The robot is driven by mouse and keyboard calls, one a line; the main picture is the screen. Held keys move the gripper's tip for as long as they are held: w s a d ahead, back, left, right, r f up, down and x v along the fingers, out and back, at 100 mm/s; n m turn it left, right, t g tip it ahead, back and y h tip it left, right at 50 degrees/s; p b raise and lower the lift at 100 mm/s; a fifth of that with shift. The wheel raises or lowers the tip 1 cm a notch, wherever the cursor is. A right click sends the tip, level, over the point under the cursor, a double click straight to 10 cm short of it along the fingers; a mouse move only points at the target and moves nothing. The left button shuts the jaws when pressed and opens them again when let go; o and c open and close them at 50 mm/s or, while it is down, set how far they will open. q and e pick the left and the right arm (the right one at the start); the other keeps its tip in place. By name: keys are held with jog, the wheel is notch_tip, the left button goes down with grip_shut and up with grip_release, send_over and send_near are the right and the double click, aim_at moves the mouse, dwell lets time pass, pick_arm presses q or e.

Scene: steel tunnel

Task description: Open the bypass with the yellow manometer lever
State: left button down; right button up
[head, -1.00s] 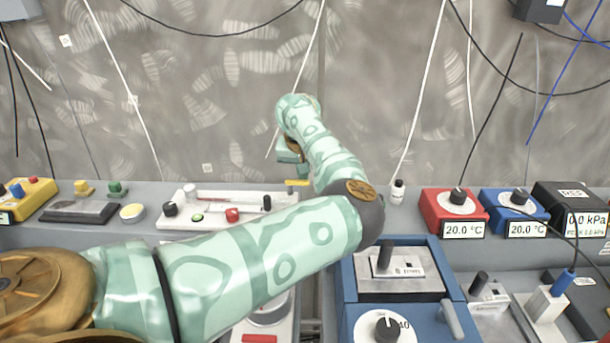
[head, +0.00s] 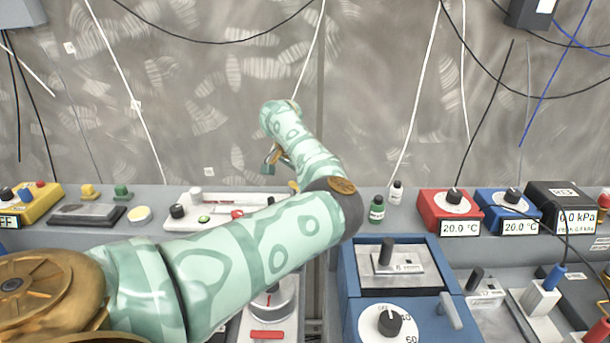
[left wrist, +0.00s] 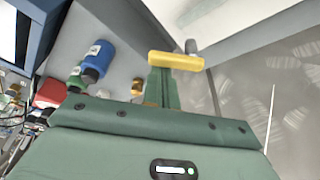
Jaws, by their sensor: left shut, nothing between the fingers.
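The yellow lever (head: 294,186) is at the right end of a white manometer panel (head: 180,221). My forearm partly covers it in the head view. In the left wrist view the lever (left wrist: 176,61) is a short yellow bar across the tips of my left gripper (left wrist: 163,75). The fingers are shut with nothing between them. Whether they touch the lever I cannot tell. My right gripper is not in view.
A green bottle (head: 377,208) and a white bottle (head: 396,192) stand right of my forearm. Red (head: 450,211) and blue (head: 510,209) temperature boxes stand further right. A blue device (head: 400,300) with knobs is in front. The grey wall is behind.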

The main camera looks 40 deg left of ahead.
pick_arm(q)
jog(key=m+p, duration=0.1)
jog(key=m, duration=0.1)
jog(key=s+m+h+p, duration=0.1)
jog(key=m, duration=0.1)
jog(key=shift+s+r+m+g, duration=0.1)
jog(key=shift+s+m+g, duration=0.1)
jog(key=shift+m+g, duration=0.1)
jog(key=shift+s+m+h+p, duration=0.3)
jog(key=shift+m+h+p, duration=0.1)
jog(key=shift+m, duration=0.6)
jog(key=shift+s+a, duration=0.1)
jog(key=shift+s, duration=0.05)
